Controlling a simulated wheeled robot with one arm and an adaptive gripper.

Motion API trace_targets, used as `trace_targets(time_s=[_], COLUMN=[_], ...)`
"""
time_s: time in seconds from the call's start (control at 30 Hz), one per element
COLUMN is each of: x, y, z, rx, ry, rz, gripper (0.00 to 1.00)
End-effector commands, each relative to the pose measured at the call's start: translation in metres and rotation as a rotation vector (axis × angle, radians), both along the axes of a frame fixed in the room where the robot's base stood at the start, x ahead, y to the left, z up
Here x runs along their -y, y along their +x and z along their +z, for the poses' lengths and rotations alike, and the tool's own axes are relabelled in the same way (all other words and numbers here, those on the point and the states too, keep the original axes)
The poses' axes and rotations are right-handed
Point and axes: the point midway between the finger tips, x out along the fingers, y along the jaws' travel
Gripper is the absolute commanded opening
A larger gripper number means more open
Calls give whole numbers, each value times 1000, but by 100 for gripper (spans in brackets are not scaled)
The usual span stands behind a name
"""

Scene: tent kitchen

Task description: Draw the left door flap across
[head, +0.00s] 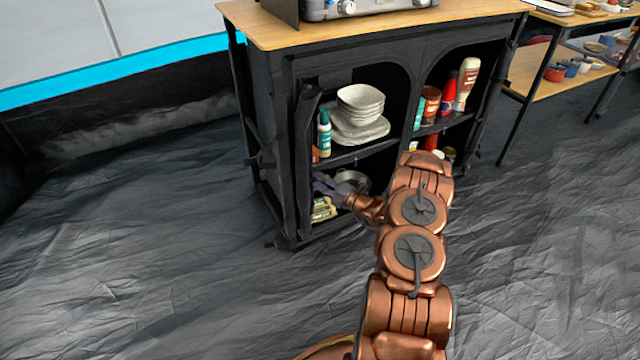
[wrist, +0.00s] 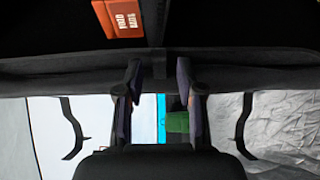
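The black fabric cupboard (head: 262,130) has two arched openings. The left door flap (head: 304,150) is gathered into a dark upright roll along the left edge of the left opening, which stands uncovered. My gripper (head: 322,186) is beside the lower part of this roll, in front of the lower shelf. In the wrist view the flap (wrist: 60,72) is a dark band running across the picture. My gripper (wrist: 159,72) has its two fingers apart, with the tips overlapping the band. I cannot tell whether any fabric lies between them.
Stacked bowls and plates (head: 360,112) and a bottle (head: 324,134) stand on the left shelf. Bottles and jars (head: 448,95) fill the right opening. A stove (head: 345,8) sits on the wooden top (head: 270,30). The floor (head: 160,260) in front is clear.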

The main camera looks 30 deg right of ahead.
Motion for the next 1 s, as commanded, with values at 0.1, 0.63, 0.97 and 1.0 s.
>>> trace_targets(time_s=[0.1,0.63,0.97,1.0], x=[0,0,0,0], y=[1,1,0,0], z=[0,0,0,0], rx=[0,0,0,0], ry=[0,0,0,0], rz=[0,0,0,0], gripper=[38,0,0,0])
